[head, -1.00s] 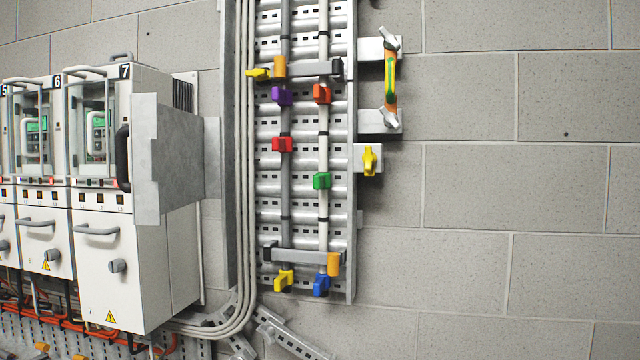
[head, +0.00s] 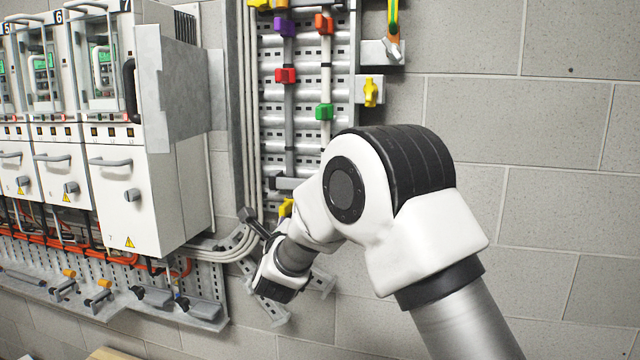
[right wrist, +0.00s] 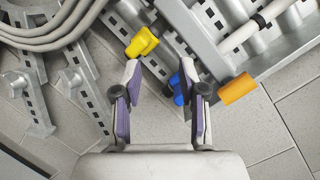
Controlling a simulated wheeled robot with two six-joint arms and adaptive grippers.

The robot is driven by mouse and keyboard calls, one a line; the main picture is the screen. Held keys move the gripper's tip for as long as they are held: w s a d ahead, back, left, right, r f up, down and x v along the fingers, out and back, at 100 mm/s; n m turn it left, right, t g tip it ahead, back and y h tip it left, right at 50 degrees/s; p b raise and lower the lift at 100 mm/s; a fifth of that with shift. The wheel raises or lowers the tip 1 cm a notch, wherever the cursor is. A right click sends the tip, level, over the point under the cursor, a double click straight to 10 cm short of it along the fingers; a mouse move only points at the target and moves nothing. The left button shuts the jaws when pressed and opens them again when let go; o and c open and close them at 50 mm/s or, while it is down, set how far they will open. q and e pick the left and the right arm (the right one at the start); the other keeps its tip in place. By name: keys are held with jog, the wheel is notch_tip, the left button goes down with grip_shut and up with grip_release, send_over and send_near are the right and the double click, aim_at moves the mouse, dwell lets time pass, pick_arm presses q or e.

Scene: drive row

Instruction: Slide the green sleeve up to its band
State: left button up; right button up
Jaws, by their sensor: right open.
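The green sleeve (head: 325,112) sits on the right-hand pale vertical rod (head: 326,80) in the head view, lower than the red sleeve (head: 285,75) on the left rod. Thin dark bands show on the rod; which one is the green sleeve's I cannot tell. My right gripper (head: 252,226) is low and left of the rods, well below the green sleeve and apart from it. In the right wrist view, my right gripper (right wrist: 160,75) is open and empty, with purple pads, before a yellow knob (right wrist: 141,42) and a blue knob (right wrist: 177,88). My left gripper is not seen.
Purple (head: 285,27) and orange-red (head: 324,23) sleeves sit higher on the rods. A yellow knob (head: 371,92) projects right of the frame. White cabinets (head: 150,190) stand left, cables (head: 246,120) between. An orange handle (right wrist: 238,88) shows in the right wrist view. The wall at right is bare.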

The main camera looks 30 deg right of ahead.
aim_at(318, 115)
jog(key=s+d+r+m+g+h, duration=0.1)
jog(key=s+r+m+h, duration=0.2)
jog(key=r+m, duration=0.5)
jog(key=s+d+r+m+h, duration=0.1)
jog(key=s+r+m+h, duration=0.3)
jog(key=r, duration=0.8)
jog(key=shift+m+y, duration=0.5)
jog(key=shift+y, duration=0.1)
jog(key=p+x, duration=0.1)
jog(key=x, duration=0.2)
jog(key=p+x, duration=0.2)
jog(key=x, duration=0.1)
jog(key=w+f+p+x, duration=0.1)
jog(key=p+x, duration=0.1)
jog(key=x, duration=0.1)
jog(key=shift+w+a, duration=0.1)
jog(key=shift+a, duration=0.25)
jog(key=shift+d+r, duration=0.1)
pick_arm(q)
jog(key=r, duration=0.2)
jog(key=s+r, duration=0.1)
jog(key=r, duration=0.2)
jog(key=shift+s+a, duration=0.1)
pick_arm(e)
jog(key=shift+w, duration=0.1)
jog(key=c, duration=0.3)
grip_shut()
